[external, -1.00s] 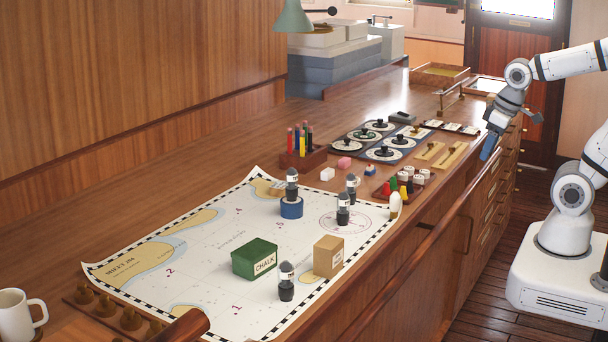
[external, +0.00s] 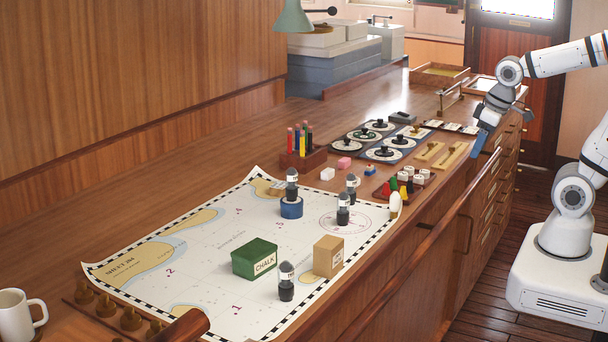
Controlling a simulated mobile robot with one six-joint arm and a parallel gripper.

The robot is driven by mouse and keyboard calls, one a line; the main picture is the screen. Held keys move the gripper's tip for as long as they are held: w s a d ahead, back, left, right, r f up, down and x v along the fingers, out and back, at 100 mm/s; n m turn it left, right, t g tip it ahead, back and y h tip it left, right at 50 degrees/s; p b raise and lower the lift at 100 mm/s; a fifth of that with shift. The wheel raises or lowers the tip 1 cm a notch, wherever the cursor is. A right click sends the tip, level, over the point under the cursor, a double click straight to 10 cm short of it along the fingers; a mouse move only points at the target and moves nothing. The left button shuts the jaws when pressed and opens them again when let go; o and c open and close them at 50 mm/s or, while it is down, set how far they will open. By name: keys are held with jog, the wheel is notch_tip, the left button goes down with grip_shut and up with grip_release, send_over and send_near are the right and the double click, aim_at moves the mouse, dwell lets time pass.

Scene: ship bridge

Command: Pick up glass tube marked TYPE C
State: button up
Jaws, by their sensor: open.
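Several small tubes with dark bases and light labels stand upright on the chart (external: 215,240). One tube (external: 291,186) stands on a blue ring-shaped stand (external: 291,209). Two more, a nearer tube (external: 343,211) and a farther tube (external: 351,184), stand close together to its right. Another tube (external: 286,283) stands at the front beside the cardboard box. The labels are too small to read, so I cannot tell which is TYPE C. My gripper (external: 477,143) has blue fingertips and is open and empty over the counter's right edge, well away from the tubes.
A green chalk box (external: 255,258) and a cardboard box (external: 328,256) stand on the chart. A pen rack (external: 302,158), a tray of small pieces (external: 402,183) and round dials (external: 383,151) lie farther back. A wooden rail (external: 430,245) runs along the counter's front.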

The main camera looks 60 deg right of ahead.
jog(key=w+a+f+n+y+b, duration=0.1)
jog(key=w+a+f, duration=0.1)
jog(key=w+a, duration=0.35)
jog(key=w+a+f+n+b, duration=0.1)
jog(key=w+a+n+b, duration=0.1)
jog(key=w, duration=0.7)
jog(key=n+y+b, duration=0.1)
jog(key=n+b, duration=0.1)
send_over(341, 210)
jog(key=s+d, duration=0.2)
jog(key=shift+t, duration=0.3)
notch_tip(341, 210, down, 8)
jog(key=shift+w+r, duration=0.1)
jog(key=shift+w, duration=0.05)
jog(key=x, duration=0.2)
jog(key=p+x, duration=0.1)
jog(key=x, duration=0.2)
jog(key=p+x, duration=0.1)
jog(key=x, duration=0.1)
jog(key=shift+d+f, duration=0.3)
jog(key=shift+f, duration=0.05)
jog(key=shift+c, duration=0.4)
jog(key=c, duration=1)
jog(key=shift+o, duration=0.2)
